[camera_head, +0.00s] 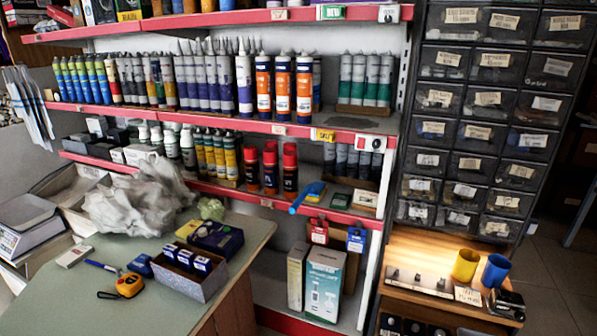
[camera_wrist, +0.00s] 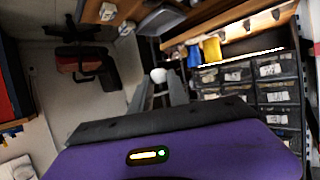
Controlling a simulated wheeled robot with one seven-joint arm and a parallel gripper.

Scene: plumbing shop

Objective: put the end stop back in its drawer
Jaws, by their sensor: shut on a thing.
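My gripper (camera_wrist: 158,84) shows in the wrist view, its two grey fingers closed on a small white rounded thing, which I take to be the end stop (camera_wrist: 158,75). The end stop sits at the fingertips, held clear in the air; its lower part is hidden by the fingers. My gripper is not visible in the head view. The dark drawer cabinet (camera_head: 484,100) stands at the right of the head view, with rows of labelled drawers. It also shows at the right of the wrist view (camera_wrist: 275,97). I see no drawer clearly pulled out, and the labels are too small to read.
A wooden stand (camera_head: 400,287) with a yellow cup (camera_head: 465,265) and a blue cup (camera_head: 495,270) is in front of the cabinet. Red-edged shelves (camera_head: 300,131) full of tubes and cans stand left of it. A green-grey table (camera_head: 150,312) holds tools and boxes. Floor shows at right.

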